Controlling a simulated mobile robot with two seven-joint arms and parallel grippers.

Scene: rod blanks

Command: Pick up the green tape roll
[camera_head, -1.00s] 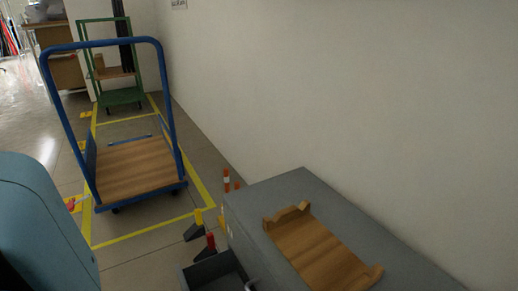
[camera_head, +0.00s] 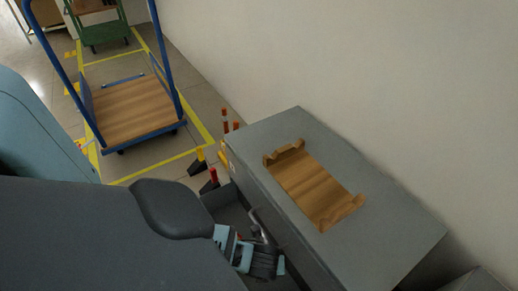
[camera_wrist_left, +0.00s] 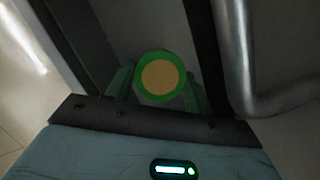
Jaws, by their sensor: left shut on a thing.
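The green tape roll (camera_wrist_left: 160,77), a green ring with a tan middle, shows end-on in the left wrist view. It sits between the two fingers of my left gripper (camera_wrist_left: 158,90), which is shut on it. In the head view my left gripper (camera_head: 262,264) is at the open grey drawer (camera_head: 228,207) on the front of the grey cabinet. The roll cannot be made out in the head view. My right gripper is in neither view.
A curved metal handle (camera_wrist_left: 235,65) runs close to the right of the left gripper. A wooden tray (camera_head: 312,186) lies on the grey cabinet (camera_head: 300,125). A blue trolley (camera_head: 130,108) stands on the yellow-marked floor, with a wall behind the cabinet.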

